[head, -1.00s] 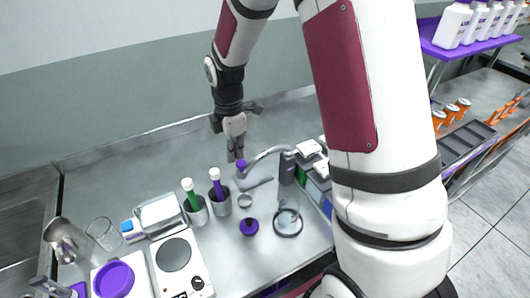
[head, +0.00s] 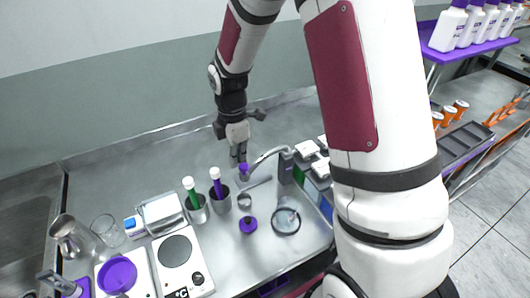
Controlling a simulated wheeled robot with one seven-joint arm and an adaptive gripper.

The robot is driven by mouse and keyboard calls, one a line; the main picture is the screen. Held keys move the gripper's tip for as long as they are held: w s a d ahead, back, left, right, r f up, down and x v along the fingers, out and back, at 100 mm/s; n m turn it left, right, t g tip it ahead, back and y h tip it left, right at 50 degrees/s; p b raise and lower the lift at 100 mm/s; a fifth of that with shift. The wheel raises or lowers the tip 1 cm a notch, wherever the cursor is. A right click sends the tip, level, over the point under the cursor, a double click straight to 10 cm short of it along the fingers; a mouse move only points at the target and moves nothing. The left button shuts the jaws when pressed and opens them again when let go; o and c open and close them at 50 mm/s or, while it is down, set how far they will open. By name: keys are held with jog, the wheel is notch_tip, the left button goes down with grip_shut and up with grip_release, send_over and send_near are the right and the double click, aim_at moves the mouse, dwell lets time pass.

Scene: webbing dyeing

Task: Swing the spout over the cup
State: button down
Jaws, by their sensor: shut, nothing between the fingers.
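The grey curved spout (head: 266,158) reaches left from a dark upright post (head: 285,168) and ends in a purple tip (head: 243,170). A small metal cup (head: 244,202) stands on the counter, just in front of and below the tip. The tip is a little behind the cup in the picture, not clearly above it. My gripper (head: 238,160) points down at the spout's purple tip, on its back-left side. Its fingers are shut and empty. They appear to touch or nearly touch the tip; I cannot tell which.
Two grey holders with a green marker (head: 190,190) and a purple marker (head: 216,182) stand left of the cup. A purple knob-like piece (head: 248,225) and a round glass dish (head: 286,221) lie in front. A hot plate (head: 175,251) is front left.

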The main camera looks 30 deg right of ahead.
aim_at(245, 168)
jog(key=shift+s+d+p, duration=0.1)
jog(key=shift+s+p, duration=0.6)
jog(key=shift+s, duration=0.5)
jog(key=shift+s+d+p, duration=0.15)
jog(key=shift+s+p, duration=0.3)
jog(key=shift+s, duration=0.25)
jog(key=shift+s+d, duration=0.1)
jog(key=shift+s, duration=0.3)
jog(key=shift+s+d+p, duration=0.2)
jog(key=shift+s+p, duration=0.25)
jog(key=shift+s, duration=0.1)
jog(key=shift+s+d+p, duration=0.2)
jog(key=shift+s+p, duration=0.25)
jog(key=shift+s, duration=0.1)
